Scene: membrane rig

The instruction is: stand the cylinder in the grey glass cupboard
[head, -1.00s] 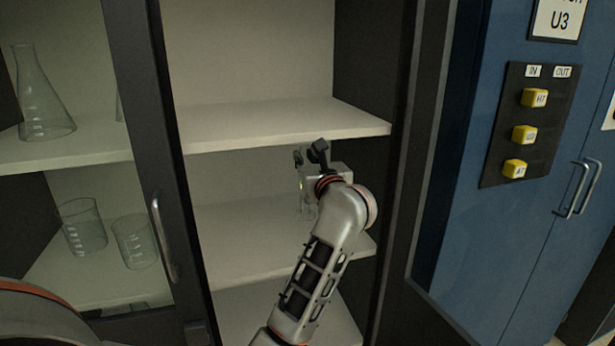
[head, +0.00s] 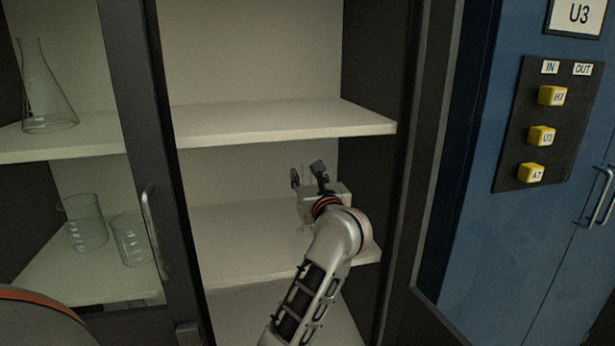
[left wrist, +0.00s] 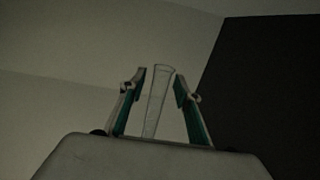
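The clear glass cylinder (left wrist: 157,98) stands between the two fingers of my left gripper in the left wrist view. In the head view it is faint and mostly hidden by the gripper. My left gripper (head: 308,178) is inside the grey glass cupboard (head: 129,120), over the right part of the middle shelf (head: 235,225). Its fingers are spread on either side of the cylinder, with a visible gap at the left finger; the right finger is very close to the glass. The cylinder looks upright, but its foot's contact with the shelf is not clear. My right gripper is out of view.
An upper shelf (head: 270,122) lies above the gripper, and a dark side wall (head: 362,190) is close on the right. A conical flask (head: 45,95) and two beakers (head: 85,225) (head: 132,240) stand behind the glass door at left. The middle shelf is clear left of the gripper.

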